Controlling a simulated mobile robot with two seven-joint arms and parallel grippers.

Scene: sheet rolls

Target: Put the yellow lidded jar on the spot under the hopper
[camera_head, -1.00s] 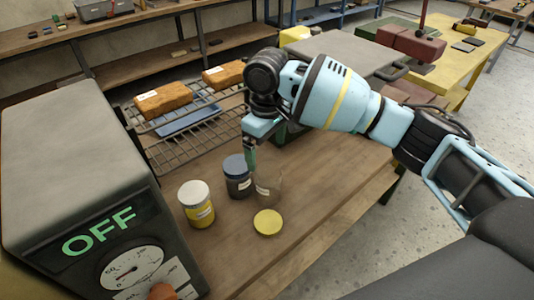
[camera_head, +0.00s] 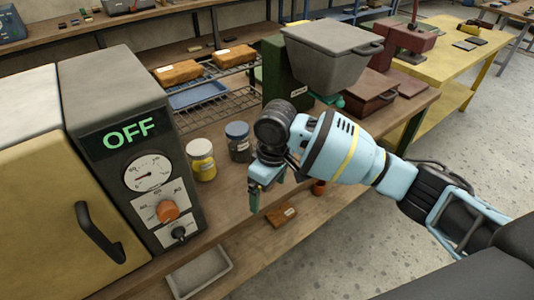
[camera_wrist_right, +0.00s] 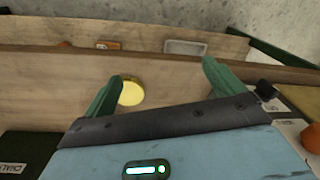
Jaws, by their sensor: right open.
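The yellow jar with a white lid (camera_head: 201,160) stands upright on the wooden bench, beside a dark jar with a blue lid (camera_head: 238,142). My right gripper (camera_head: 258,200) is open and empty, to the right of the jars and apart from them. My left gripper is not in view.
A grey oven-like box reading OFF (camera_head: 125,140) stands left of the jars. Behind them is a wire rack (camera_head: 215,101) with brown blocks and a blue tray (camera_head: 198,95). A brown block (camera_head: 281,215) and a pale tray (camera_head: 198,271) lie lower, near the front.

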